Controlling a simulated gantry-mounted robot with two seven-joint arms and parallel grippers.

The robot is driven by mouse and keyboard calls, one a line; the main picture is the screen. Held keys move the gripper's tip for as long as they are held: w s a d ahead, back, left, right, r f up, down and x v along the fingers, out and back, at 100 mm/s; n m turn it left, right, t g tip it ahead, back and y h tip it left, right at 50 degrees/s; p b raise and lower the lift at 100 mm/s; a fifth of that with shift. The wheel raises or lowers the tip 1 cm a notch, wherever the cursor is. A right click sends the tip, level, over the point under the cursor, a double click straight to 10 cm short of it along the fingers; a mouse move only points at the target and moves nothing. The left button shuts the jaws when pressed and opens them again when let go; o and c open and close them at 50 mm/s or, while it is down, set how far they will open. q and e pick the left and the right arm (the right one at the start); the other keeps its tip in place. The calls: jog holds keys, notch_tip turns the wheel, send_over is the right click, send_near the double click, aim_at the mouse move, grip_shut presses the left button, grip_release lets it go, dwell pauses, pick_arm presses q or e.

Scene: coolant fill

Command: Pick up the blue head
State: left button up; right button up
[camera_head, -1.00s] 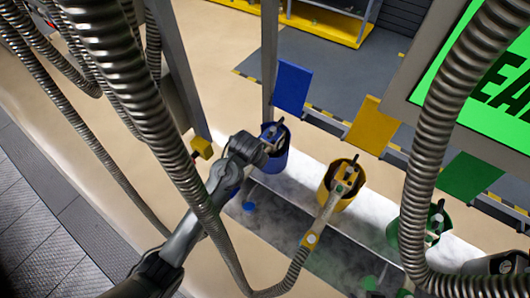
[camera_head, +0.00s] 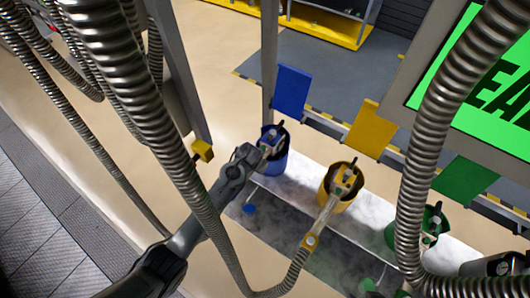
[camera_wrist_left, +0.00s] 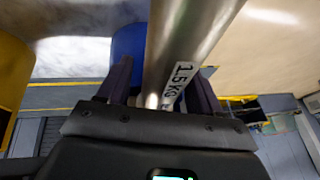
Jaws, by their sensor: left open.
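The blue holder (camera_head: 273,160) stands at the left end of the row of holders, below a blue panel. A metal head (camera_head: 270,138) with a dark top sits in it, partly hidden by my gripper. My left gripper (camera_head: 256,152) is at the holder's near left rim. In the left wrist view, a metal cylinder marked 1.5KG (camera_wrist_left: 183,60) lies between the two fingers of my open left gripper (camera_wrist_left: 160,85). Blue (camera_wrist_left: 128,45) shows behind the left finger. Whether a finger touches the cylinder I cannot tell. My right gripper is not in view.
The yellow holder (camera_head: 335,190) with its hosed head and the green holder (camera_head: 405,232) stand to the right. Thick metal hoses (camera_head: 150,90) hang across the front and right (camera_head: 432,130). A post with a yellow block (camera_head: 202,150) stands left of the gripper.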

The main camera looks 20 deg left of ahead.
pick_arm(q)
jog(key=shift+f, duration=0.2)
grip_shut()
dwell(0.3)
dwell(0.9)
